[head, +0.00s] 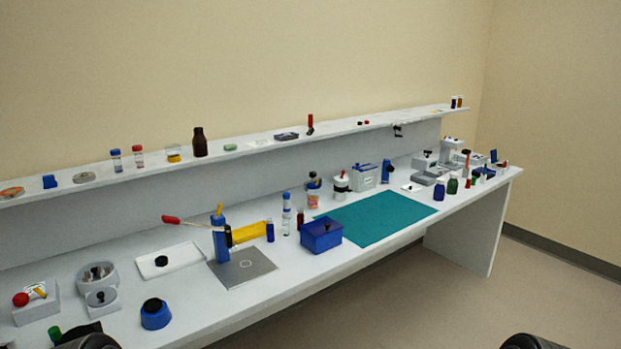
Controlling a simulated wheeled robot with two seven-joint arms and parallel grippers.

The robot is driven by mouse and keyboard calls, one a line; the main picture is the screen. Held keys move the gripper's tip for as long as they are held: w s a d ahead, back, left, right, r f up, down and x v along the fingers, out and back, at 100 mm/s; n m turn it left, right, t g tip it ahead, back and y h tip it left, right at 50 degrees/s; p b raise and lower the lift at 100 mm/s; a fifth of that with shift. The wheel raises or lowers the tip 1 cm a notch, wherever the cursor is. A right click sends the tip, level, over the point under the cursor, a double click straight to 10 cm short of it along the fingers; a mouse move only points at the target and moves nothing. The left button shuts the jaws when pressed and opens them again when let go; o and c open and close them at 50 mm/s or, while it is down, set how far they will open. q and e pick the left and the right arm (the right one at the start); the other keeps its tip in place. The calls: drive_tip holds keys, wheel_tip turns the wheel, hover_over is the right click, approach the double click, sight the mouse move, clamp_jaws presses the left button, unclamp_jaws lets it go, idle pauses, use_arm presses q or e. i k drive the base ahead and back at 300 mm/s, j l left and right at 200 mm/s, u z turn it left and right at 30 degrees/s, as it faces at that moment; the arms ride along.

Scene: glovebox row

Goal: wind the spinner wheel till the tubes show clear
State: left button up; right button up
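On the left of the bench, a round grey dish-like device (97,284) has a dark knob in its middle. One of these may be the spinner wheel, but I cannot tell for sure. Any tubes in it are too small to make out. A pale box (37,311) with a red ball and a yellow item on top stands to the left. Neither gripper is in view; only dark rounded parts, probably mine, show at the bottom edge.
A white tray (185,260), a blue pot (155,317) with a black lid and a blue-posted press (220,243) with a red-tipped lever stand nearby. Beyond are a blue box (320,241) and a teal mat (385,222). A shelf (235,152) with small containers runs behind.

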sight(100, 298)
drive_tip(key=u, duration=1.15)
